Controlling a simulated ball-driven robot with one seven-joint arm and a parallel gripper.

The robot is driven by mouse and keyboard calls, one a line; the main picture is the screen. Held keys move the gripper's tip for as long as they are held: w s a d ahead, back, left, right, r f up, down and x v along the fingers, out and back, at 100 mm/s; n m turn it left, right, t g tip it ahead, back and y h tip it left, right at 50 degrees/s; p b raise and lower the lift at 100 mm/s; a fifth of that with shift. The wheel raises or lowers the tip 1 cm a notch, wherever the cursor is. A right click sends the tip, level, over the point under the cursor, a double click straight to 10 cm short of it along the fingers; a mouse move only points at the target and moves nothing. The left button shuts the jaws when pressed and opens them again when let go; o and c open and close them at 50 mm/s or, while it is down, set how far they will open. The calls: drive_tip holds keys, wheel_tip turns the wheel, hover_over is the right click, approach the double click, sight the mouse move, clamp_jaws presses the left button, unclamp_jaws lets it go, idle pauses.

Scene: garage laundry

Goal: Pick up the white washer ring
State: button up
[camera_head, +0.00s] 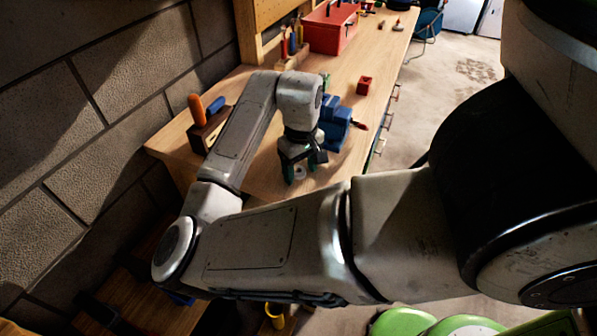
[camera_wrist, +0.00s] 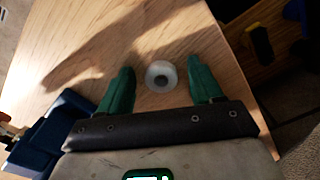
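The ring also shows in the head view (camera_head: 300,173), small and partly blocked by the gripper. My gripper (camera_head: 299,178) is open and points down at the near end of the bench. I cannot tell exactly how high the fingertips are above the wood.
On the workbench (camera_head: 262,178), a blue vise (camera_head: 336,122) stands close beside my gripper. A wooden holder (camera_head: 208,130) with orange and blue handles is at the left by the wall. A small red box (camera_head: 364,85) and a red toolbox (camera_head: 329,30) sit farther back.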

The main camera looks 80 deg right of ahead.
drive_tip(key=c, duration=1)
drive_tip(key=shift+c, duration=0.2)
drive_tip(key=shift+r, duration=0.15)
